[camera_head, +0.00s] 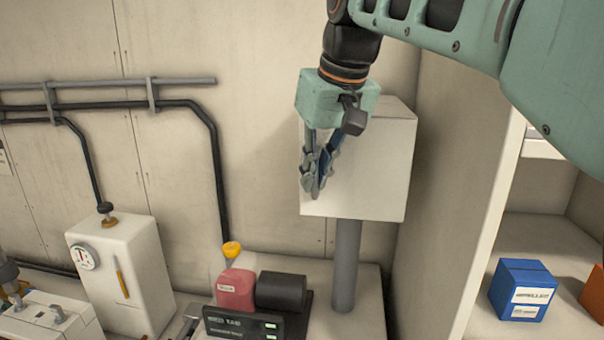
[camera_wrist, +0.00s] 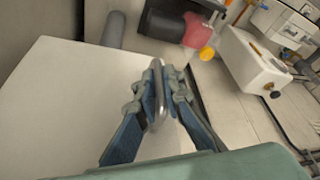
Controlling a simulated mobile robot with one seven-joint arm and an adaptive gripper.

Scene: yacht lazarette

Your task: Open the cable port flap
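A white box (camera_head: 384,165) stands on a grey post (camera_head: 345,265). Its front face (camera_head: 345,185) is the likely cable port flap; I see no open gap around it. That pale face also fills the left of the wrist view (camera_wrist: 70,110). A metal bar handle (camera_wrist: 157,95) stands out from it. My gripper (camera_wrist: 160,82) has its two fingers against either side of the bar, apparently closed on it. In the head view my gripper (camera_head: 316,185) is in front of the face, fingers close together, and hides most of the handle.
Below stand a red block (camera_head: 236,290), a black cylinder (camera_head: 281,291) and a dark panel (camera_head: 243,325). A white gauge box (camera_head: 122,275) is at left. A shelf wall (camera_head: 465,190) is close on the right, with a blue box (camera_head: 522,290) beyond it.

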